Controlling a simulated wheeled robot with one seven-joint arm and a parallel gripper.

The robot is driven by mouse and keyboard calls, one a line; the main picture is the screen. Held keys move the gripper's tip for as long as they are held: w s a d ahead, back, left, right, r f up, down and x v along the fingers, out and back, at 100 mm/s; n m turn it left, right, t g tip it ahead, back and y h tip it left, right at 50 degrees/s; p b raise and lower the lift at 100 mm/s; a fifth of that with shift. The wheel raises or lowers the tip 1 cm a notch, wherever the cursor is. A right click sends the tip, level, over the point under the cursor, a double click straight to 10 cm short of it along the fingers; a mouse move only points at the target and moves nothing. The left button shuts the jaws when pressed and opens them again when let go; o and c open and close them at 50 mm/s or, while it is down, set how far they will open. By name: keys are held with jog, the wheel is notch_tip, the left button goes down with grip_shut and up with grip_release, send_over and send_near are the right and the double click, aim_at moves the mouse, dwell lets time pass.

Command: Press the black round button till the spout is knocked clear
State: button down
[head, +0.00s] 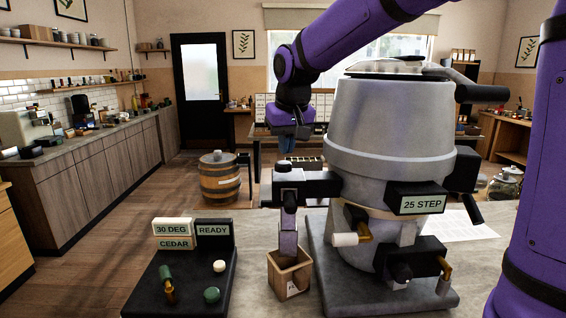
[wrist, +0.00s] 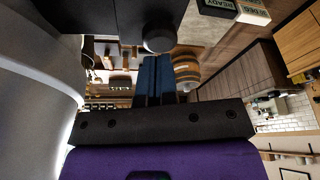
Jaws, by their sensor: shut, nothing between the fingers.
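The big grey hopper (head: 385,120) stands on the worktop with a "25 STEP" plate (head: 422,204). A dark side arm (head: 312,184) sticks out to its left, with a small round dark-grey button (head: 287,167) on top. That button seems to be the round knob (wrist: 158,39) in the wrist view. A grey spout (head: 288,241) hangs below it into a small wooden box (head: 290,274).
A black panel (head: 180,285) at the lower left carries signs "30 DEG", "CEDAR" and "READY" (head: 213,232), a green round button (head: 212,295), a cream knob (head: 219,266) and a small lever. A barrel (head: 220,180) stands on the floor behind. The hopper is close to my arm's right.

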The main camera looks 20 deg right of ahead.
aim_at(285, 164)
jog(key=shift+f, duration=1.7)
jog(key=shift+r, duration=1)
jog(key=shift+f, duration=0.1)
dwell(0.5)
jog(key=shift+f, duration=1.05)
jog(key=shift+r, duration=1.15)
jog(key=shift+r, duration=2.5)
